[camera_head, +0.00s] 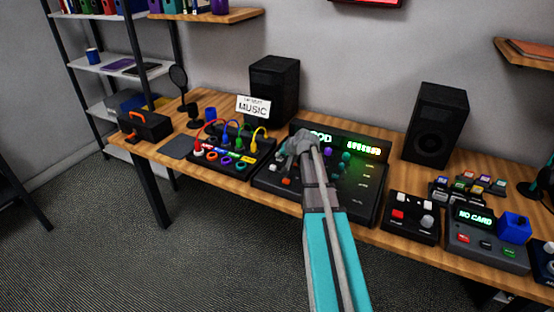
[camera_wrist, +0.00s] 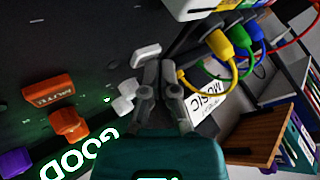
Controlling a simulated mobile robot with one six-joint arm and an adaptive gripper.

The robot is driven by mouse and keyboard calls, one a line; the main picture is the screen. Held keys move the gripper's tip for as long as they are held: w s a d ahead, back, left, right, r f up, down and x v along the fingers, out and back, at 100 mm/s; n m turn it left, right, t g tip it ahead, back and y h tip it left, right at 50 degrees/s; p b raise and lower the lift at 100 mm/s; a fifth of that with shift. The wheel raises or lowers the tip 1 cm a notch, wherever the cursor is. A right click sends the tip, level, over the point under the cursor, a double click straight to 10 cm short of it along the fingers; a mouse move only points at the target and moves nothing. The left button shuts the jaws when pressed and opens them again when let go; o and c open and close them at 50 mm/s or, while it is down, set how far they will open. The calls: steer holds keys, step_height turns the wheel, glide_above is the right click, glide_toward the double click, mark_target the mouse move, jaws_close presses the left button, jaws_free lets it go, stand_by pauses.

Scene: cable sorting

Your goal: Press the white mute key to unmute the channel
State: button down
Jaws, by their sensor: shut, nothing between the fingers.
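The dark mixing console (camera_head: 350,205) stands on the desk with a lit green "GOOD" display. My gripper (camera_head: 290,148) is shut and empty, held over the console's left part; it hides some controls. In the wrist view the shut fingers (camera_wrist: 160,72) sit beside a flat white key (camera_wrist: 146,54); I cannot tell whether they touch it. An orange key marked "MUTE" (camera_wrist: 47,88) is farther left, near another orange control (camera_wrist: 68,125). No lettering is readable on the white key.
Left of the console is a patch panel (camera_head: 232,160) with red, blue, green and yellow cables and a "MUSIC" sign (camera_head: 253,106). Two black speakers (camera_head: 273,90) (camera_head: 436,125) stand behind. A small button box (camera_head: 411,217) and a "NO CARD" unit (camera_head: 487,240) are to the right.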

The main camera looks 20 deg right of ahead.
mark_target(279, 160)
steer(key=shift+r+p, duration=0.3)
steer(key=shift+r, duration=0.1)
steer(key=shift+r, duration=0.1)
step_height(279, 160, up, 6)
steer(key=p, duration=0.6)
stand_by(0.7)
steer(key=shift+s+a, duration=0.1)
steer(key=shift+a, duration=0.2)
steer(key=s+a+r+n+g+p, duration=0.1)
steer(key=s+a+n+g+p, duration=0.1)
steer(key=s+a, duration=0.5)
steer(key=s+a+r+n+g+h+p, duration=0.1)
steer(key=s+a+g+p, duration=0.3)
steer(key=s+a, duration=0.4)
steer(key=s+a+r+n+g+h+p, duration=0.1)
steer(key=s+a+r+n+g+p, duration=0.1)
steer(key=s+a, duration=0.6)
steer(key=shift+s+a+n+g+p, duration=0.15)
steer(key=shift+s+n+g+p, duration=0.4)
steer(key=shift+s+p, duration=0.45)
